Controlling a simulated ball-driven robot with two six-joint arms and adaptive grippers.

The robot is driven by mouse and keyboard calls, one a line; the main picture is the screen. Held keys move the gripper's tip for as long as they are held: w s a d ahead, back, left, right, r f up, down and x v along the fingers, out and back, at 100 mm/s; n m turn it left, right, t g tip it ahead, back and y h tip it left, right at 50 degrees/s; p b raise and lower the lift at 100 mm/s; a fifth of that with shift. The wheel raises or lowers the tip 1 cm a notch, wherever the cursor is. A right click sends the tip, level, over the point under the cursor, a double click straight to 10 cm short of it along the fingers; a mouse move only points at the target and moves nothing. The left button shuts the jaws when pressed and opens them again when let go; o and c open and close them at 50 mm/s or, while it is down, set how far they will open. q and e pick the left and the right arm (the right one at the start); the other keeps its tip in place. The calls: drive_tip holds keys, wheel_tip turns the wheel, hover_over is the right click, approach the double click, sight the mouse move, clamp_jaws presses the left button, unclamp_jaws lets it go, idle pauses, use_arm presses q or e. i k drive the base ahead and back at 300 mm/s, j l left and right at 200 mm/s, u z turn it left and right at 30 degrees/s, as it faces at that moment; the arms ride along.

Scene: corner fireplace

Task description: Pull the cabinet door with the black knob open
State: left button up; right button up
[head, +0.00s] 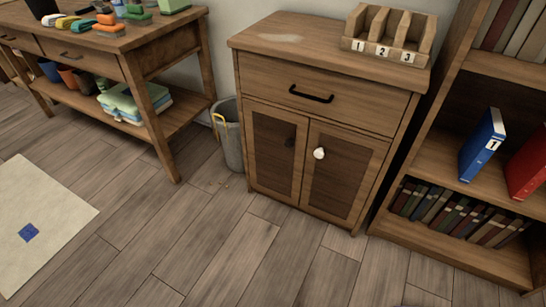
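The wooden cabinet (330,116) stands against the wall, right of centre. It has one drawer above two doors, and both doors look closed. The left door (272,165) carries a small black knob (290,142) near its inner upper edge. The knob is hard to make out against the dark panel. The right door (346,182) carries a white knob (319,153) close beside it. Neither of my grippers shows in the head view.
A grey bin (230,145) stands close left of the cabinet. A wooden workbench (135,62) is farther left, and a bookshelf (450,165) is close on the right. A numbered holder (385,48) sits on the cabinet top. The floor in front is clear.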

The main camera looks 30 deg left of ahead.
sight(273, 161)
drive_tip(key=j+u, duration=0.1)
drive_tip(key=u, duration=0.25)
drive_tip(key=j+u, duration=0.1)
drive_tip(key=u, duration=0.25)
drive_tip(key=i+u, duration=0.1)
drive_tip(key=u, duration=0.2)
